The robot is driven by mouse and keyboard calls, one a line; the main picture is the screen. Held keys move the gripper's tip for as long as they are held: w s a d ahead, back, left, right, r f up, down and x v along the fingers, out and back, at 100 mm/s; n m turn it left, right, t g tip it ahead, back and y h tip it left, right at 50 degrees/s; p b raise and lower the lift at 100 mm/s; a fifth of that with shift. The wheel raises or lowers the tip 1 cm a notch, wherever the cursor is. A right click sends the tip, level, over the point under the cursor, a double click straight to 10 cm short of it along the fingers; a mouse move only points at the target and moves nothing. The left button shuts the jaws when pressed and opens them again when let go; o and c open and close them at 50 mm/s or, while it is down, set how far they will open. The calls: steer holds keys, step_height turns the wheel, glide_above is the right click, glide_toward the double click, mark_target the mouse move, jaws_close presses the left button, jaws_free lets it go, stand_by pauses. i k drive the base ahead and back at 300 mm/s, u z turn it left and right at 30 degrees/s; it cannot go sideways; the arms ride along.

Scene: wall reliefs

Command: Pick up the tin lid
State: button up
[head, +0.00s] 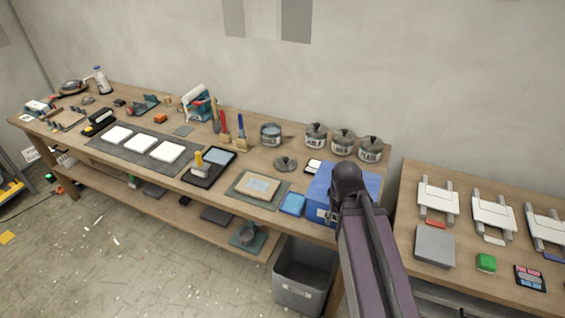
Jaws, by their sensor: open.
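A loose grey tin lid (286,163) with a dark knob lies flat on the long wooden workbench (262,160). An open round tin (271,134) stands just behind it, without a lid. Three labelled tins stand behind and to the right with lids on: one tin (316,136), a middle tin (342,142) and a right tin (370,149). My arm rises in front of the bench's right end, right of the loose lid. No gripper fingers show.
A blue box (335,190) stands beside my arm. A grey mat (245,187) with a tan block and a blue pad (293,204) lie in front of the lid. A small white-topped pad (313,166) lies right of it. A grey bin (303,275) stands below.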

mark_target(285, 164)
steer(key=i, duration=0.9)
steer(key=z, duration=0.05)
